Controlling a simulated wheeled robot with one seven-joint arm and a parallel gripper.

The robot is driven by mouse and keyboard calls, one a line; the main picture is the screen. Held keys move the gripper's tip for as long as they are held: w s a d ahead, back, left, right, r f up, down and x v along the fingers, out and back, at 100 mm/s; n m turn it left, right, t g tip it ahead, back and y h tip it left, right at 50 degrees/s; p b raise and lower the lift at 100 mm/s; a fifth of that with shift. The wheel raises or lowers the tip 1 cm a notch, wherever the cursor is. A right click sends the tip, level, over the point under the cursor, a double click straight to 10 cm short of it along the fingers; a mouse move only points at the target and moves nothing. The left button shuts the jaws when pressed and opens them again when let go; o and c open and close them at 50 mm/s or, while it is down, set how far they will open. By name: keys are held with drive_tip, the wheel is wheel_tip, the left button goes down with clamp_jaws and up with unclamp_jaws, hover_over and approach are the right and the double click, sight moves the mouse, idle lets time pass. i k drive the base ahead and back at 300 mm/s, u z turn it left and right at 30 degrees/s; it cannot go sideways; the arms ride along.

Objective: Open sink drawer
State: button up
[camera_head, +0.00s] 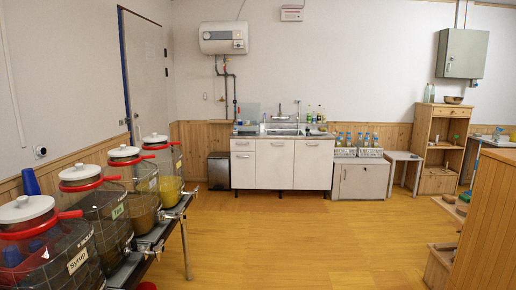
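The white sink cabinet (274,165) stands against the far wall, across the room from me. A grey counter with a sink and a faucet (298,115) is on top of it. At its upper left is a short front that looks like the sink drawer (243,145), flush with the cabinet and seemingly shut. A taller front is below it, and two more tall fronts stand to the right. Handles are too small to make out clearly. My gripper is not in view.
A row of large jars (112,205) with taps stands on a rack along the left. A dark bin (218,171) is left of the cabinet, a low white cabinet (361,181) right of it. Wooden shelving (490,220) is at right. The middle wooden floor (290,235) is clear.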

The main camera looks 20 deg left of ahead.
sight(244, 141)
drive_tip(key=u, duration=0.1)
drive_tip(key=i, duration=2.3)
drive_tip(key=u, duration=0.2)
drive_tip(key=i, duration=1.6)
drive_tip(key=u, duration=0.3)
drive_tip(key=i, duration=1.55)
drive_tip(key=u, duration=0.35)
drive_tip(key=i, duration=3)
drive_tip(key=u, duration=0.15)
